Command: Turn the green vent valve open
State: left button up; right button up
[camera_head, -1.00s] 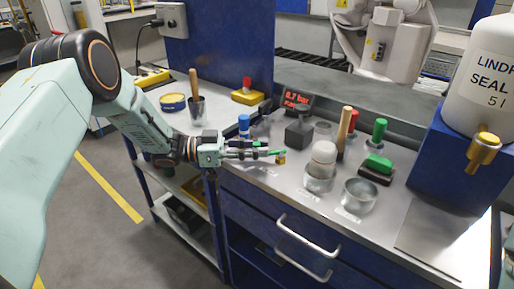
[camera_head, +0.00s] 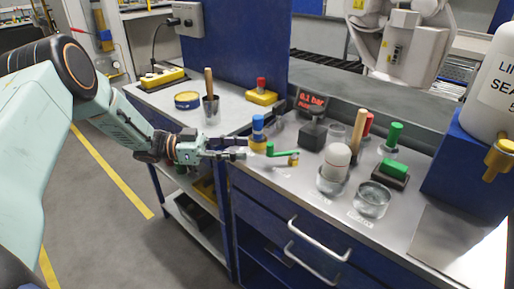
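The green vent valve shows as a green lever handle (camera_head: 283,153) at the front left of the steel bench. The lever points right, with a small brass-coloured piece at its right end. A blue-topped knob (camera_head: 258,125) stands just behind its left end. My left gripper (camera_head: 243,148) is left of the lever, with its two fingers apart and nothing between them. Its tips are close to the valve's left end; I cannot tell whether they touch it. The red display (camera_head: 312,101) behind appears to read 0.1 bar. My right gripper is not in view.
A blue block bearing a large white bottle (camera_head: 490,85) stands far right. Drawer handles (camera_head: 318,240) project in front.

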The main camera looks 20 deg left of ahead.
pick_arm(q)
jog(key=shift+v, duration=1.85)
